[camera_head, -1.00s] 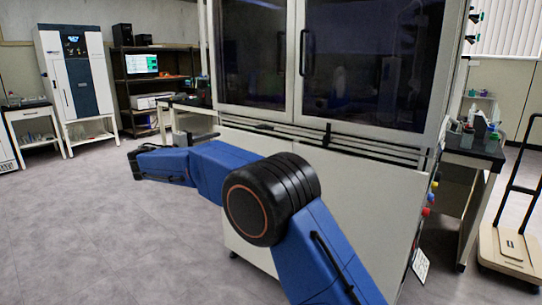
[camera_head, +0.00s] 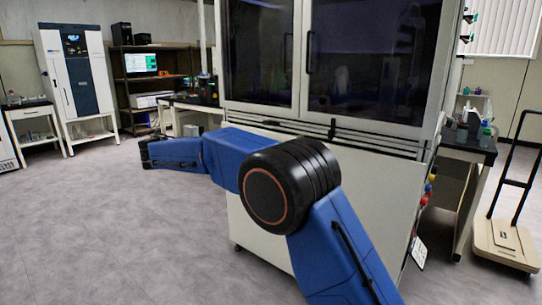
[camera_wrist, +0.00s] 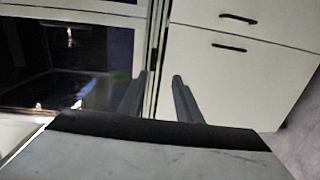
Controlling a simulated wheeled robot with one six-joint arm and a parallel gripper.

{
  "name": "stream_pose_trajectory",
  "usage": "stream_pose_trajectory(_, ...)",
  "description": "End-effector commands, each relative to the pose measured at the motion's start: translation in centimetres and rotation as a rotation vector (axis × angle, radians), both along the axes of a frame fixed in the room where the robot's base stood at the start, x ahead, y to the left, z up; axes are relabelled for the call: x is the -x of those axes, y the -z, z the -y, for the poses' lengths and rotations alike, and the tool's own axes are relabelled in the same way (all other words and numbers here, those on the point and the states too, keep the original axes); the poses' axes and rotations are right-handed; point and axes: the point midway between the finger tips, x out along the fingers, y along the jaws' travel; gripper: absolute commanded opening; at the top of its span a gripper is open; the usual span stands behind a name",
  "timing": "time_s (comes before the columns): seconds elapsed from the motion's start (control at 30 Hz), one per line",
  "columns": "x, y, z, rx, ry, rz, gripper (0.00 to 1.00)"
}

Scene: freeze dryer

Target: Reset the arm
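My blue arm (camera_head: 340,250) reaches from the lower right up to a black round joint (camera_head: 290,185), then to the left in front of a large white cabinet with dark glass doors (camera_head: 325,125). Its far end (camera_head: 146,154) points left over open floor; the gripper fingers cannot be made out in the head view. In the wrist view my gripper (camera_wrist: 160,77) has its two grey fingers apart, with nothing between them. Beyond them are pale panels with black handles (camera_wrist: 238,19) and a dark glass front (camera_wrist: 90,65).
A tall white unit with a small screen (camera_head: 75,75) and a black shelf with a monitor (camera_head: 140,62) stand at the back left. A side table (camera_head: 467,152) and a flat trolley (camera_head: 505,243) are at the right. The floor at left (camera_head: 90,230) is clear.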

Motion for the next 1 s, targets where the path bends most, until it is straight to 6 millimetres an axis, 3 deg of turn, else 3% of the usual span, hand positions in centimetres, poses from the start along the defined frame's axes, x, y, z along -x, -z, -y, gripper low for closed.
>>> stream_pose_trajectory(0.27, 0.6, -0.8, 7.0, -0.067, 0.044, -0.078, 0.31)
stream_pose_trajectory(0.47, 2.5, -1.1, 15.2, -0.16, 0.093, -0.17, 0.31)
stream_pose_trajectory(0.7, 7.0, -0.5, 25.0, -0.3, 0.154, -0.277, 0.31)
stream_pose_trajectory(1.0, 14.9, 1.3, 34.9, -0.496, 0.221, -0.377, 0.31)
